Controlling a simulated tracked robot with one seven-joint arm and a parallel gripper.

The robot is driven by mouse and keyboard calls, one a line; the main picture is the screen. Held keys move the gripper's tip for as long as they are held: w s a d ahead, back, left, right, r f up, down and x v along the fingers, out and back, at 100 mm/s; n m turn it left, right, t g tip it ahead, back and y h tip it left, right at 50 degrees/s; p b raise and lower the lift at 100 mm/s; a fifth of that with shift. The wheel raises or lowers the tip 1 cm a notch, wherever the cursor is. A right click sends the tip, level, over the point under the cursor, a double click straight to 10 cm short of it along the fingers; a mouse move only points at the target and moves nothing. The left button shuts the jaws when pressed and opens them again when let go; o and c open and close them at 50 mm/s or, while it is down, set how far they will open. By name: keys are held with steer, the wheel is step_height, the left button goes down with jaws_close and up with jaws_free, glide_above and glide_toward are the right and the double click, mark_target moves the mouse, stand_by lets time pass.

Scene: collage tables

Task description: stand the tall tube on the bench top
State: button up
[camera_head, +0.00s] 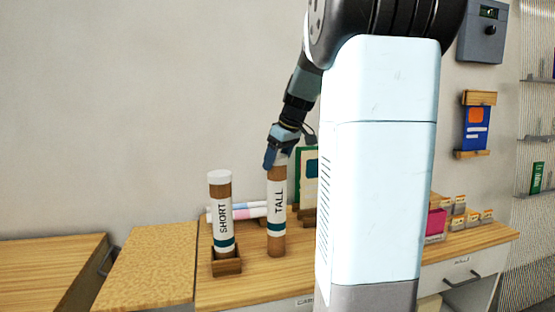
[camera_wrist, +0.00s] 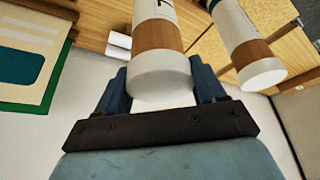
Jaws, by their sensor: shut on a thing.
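The tall tube (camera_head: 277,205), brown with a white label reading TALL and a green band, is upright over the wooden bench top (camera_head: 255,287). Its lower end appears at or very near the surface; I cannot tell whether it touches. My gripper (camera_head: 276,157) is shut on its upper end from above. In the wrist view the tube's white cap end (camera_wrist: 160,72) sits between the two blue fingers of my gripper (camera_wrist: 162,88).
The short tube (camera_head: 222,215) stands in a wooden holder (camera_head: 227,267) just left of the tall tube. Pale rolls (camera_head: 248,211) lie behind. A green-edged picture (camera_head: 308,180) stands at the back. A pink box (camera_head: 436,224) is farther right. Bare bench lies in front.

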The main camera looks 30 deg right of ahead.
steer(key=o, duration=1.4)
steer(key=shift+o, duration=0.2)
steer(key=v, duration=1.2)
steer(key=s+a+f+m+h, duration=0.1)
steer(key=s+a+f+m, duration=0.1)
steer(key=s+a+f, duration=0.6)
steer(key=s+a+f+m+t, duration=0.1)
steer(key=s+a+f+m, duration=0.1)
steer(key=s+a+f, duration=0.6)
steer(key=s+a, duration=0.4)
steer(key=s, duration=0.1)
steer(key=shift+s+h, duration=0.25)
steer(key=shift+h, duration=0.15)
steer(key=shift+f, duration=0.15)
